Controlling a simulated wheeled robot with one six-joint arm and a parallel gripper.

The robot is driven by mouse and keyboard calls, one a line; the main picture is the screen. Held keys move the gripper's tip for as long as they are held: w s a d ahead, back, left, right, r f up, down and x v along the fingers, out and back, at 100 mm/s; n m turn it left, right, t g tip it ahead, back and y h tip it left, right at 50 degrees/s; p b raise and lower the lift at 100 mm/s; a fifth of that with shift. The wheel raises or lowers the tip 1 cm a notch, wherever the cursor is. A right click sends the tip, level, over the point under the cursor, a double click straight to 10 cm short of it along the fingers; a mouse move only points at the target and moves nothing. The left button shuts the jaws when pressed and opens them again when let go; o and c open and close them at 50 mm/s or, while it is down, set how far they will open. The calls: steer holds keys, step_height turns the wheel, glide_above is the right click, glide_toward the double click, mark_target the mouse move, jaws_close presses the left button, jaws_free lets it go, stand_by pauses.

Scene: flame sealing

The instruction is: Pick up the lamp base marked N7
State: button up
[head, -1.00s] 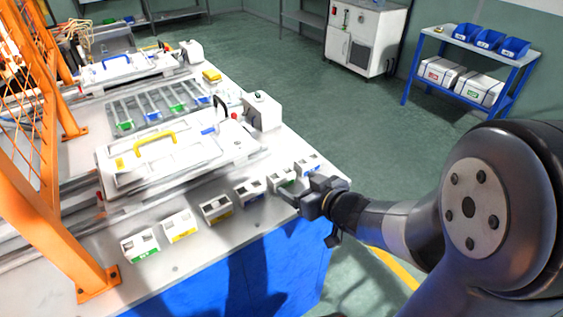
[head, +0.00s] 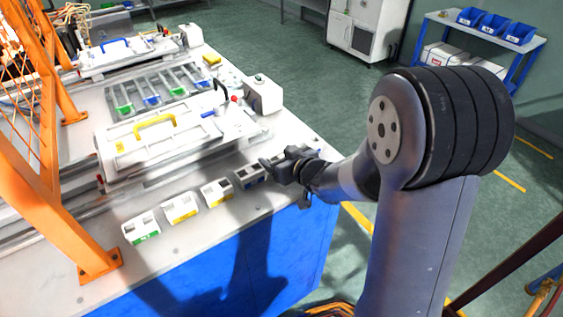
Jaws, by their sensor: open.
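Several small white lamp bases stand in a row along the near edge of the bench, with green, yellow or blue labels. One has a green label (head: 141,229), two have yellow labels (head: 180,207) and (head: 216,192), and one has a blue label (head: 248,177). The markings are too small to read, so I cannot tell which is N7. My gripper (head: 268,166) is open, just above and right of the blue-labelled base, at the right part of the row. My gripper and arm hide the bases farther right.
A white fixture with a yellow handle (head: 155,128) lies behind the row. A white box with a green button (head: 262,94) stands at the bench's right side. An orange guard frame (head: 75,215) rises at the left. The bench top (head: 165,262) in front of the row is clear.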

steer(key=shift+c, duration=0.4)
steer(key=c, duration=0.7)
steer(key=shift+o, duration=0.2)
